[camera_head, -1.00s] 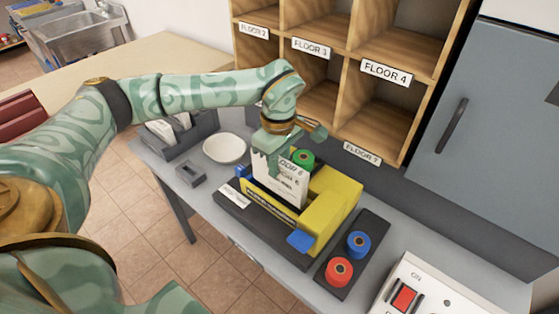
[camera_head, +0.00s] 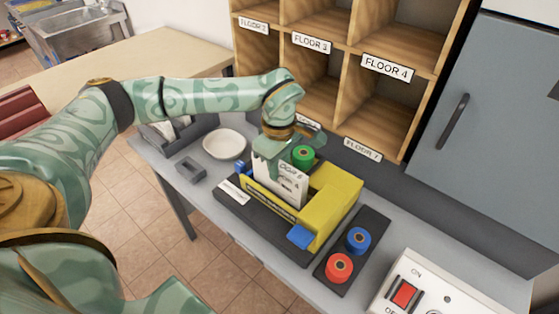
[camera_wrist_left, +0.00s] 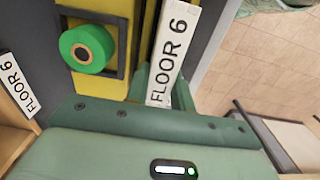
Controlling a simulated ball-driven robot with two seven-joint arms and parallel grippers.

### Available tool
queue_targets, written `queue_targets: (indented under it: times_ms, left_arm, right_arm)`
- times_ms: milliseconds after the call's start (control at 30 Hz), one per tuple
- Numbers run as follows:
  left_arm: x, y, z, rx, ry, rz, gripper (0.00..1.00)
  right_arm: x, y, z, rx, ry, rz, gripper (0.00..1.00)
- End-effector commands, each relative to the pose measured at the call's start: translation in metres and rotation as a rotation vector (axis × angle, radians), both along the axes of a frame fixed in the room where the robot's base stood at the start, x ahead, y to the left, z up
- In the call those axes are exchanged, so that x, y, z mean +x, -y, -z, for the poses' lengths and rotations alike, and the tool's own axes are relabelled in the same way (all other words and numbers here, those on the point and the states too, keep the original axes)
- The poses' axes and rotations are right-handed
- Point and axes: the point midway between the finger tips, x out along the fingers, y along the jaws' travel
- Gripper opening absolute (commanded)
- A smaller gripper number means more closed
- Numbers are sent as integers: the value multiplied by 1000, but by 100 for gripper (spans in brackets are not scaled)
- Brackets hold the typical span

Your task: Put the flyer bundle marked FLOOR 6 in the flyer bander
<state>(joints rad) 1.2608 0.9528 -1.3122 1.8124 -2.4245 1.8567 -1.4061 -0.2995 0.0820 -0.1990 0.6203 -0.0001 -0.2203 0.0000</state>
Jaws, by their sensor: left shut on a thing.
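The flyer bundle marked FLOOR 6 (camera_head: 278,187) is white and stands upright in the slot of the yellow flyer bander (camera_head: 332,197). Its label edge also shows in the left wrist view (camera_wrist_left: 172,55). My left gripper (camera_head: 277,160) comes down from above and is shut on the bundle's top. The bander's yellow front wall covers the bundle's lower part, so I cannot tell whether it touches the bottom. A green roll (camera_head: 303,156) sits on the bander behind the bundle. My right gripper is not in view.
A blue roll (camera_head: 358,240) and a red roll (camera_head: 338,268) sit on a dark tray right of the bander. A white bowl (camera_head: 224,144) stands to the left. Wooden pigeonholes (camera_head: 376,110) rise behind, and a switch box (camera_head: 420,287) is at front right.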

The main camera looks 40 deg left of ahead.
Motion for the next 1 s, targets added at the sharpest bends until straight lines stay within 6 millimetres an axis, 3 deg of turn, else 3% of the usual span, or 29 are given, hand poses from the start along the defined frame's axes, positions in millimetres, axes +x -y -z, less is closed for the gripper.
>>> queue_targets:
  times_ms: [467, 800, 1000]
  left_arm:
    - [0, 0, 8, 0, 0, 0, 0]
    - [0, 0, 32, 0, -1, 0, 0]
    - [0, 0, 33, 0, 1, 0, 0]
  right_arm:
    - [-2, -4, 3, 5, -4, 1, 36]
    - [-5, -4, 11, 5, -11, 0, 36]
    - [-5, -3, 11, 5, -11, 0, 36]
